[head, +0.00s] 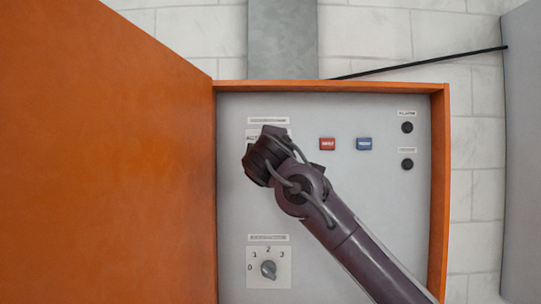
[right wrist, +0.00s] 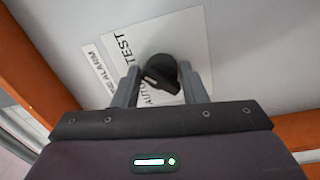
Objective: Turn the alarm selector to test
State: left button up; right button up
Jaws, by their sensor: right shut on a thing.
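The alarm selector is a black knob (right wrist: 163,69) on a white plate (right wrist: 188,37) marked AUTO and TEST in the right wrist view. My right gripper (right wrist: 160,70) is shut on this knob, one grey finger on each side. The knob's raised bar lies slanted between the fingers; I cannot tell exactly which mark it points at. In the head view my right arm (head: 300,190) comes from the lower right and hides the knob; only part of its plate (head: 252,138) shows. My left gripper is not in view.
The grey panel sits in an orange cabinet (head: 437,200) with its door (head: 110,150) open at left. A red button (head: 327,144), a blue button (head: 364,144) and two black round parts (head: 407,128) are at right. A numbered rotary selector (head: 268,269) is below.

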jog(key=shift+a+f, duration=0.25)
jog(key=shift+f, duration=0.1)
jog(key=o, duration=0.7)
jog(key=shift+o, duration=0.7)
jog(key=shift+a+r, duration=0.15)
jog(key=shift+a, duration=0.1)
jog(key=s+b, duration=0.4)
jog(key=s, duration=0.3)
jog(key=shift+s+f, duration=0.25)
jog(key=shift+s, duration=0.1)
